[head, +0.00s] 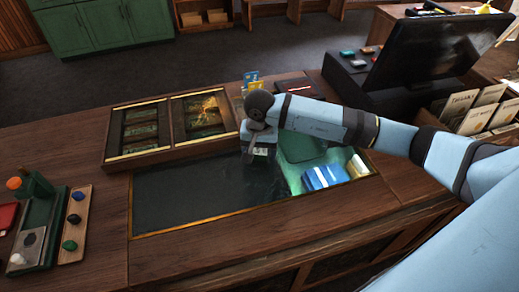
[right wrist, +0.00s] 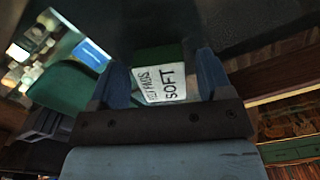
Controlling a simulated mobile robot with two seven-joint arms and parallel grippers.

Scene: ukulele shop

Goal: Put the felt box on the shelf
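The felt box, white-labelled with green at its top edge, shows in the right wrist view (right wrist: 165,85) with "SOFT" lettering. It sits between the two fingers of my right gripper (right wrist: 160,85), which close against its sides. In the head view the right gripper (head: 261,143) is over the dark counter mat, and only a small pale part of the box (head: 262,152) shows under it. I cannot tell whether the box touches the mat. A low wooden shelf unit (head: 206,25) stands at the far back wall. My left gripper is not in view.
A wooden display tray (head: 155,154) lies behind the dark mat (head: 190,199). A blue-and-white pack (head: 323,177) and a green pad (head: 299,145) are right of the gripper. A monitor (head: 423,55) stands at right, a green tool stand (head: 40,215) at left. The mat's left part is clear.

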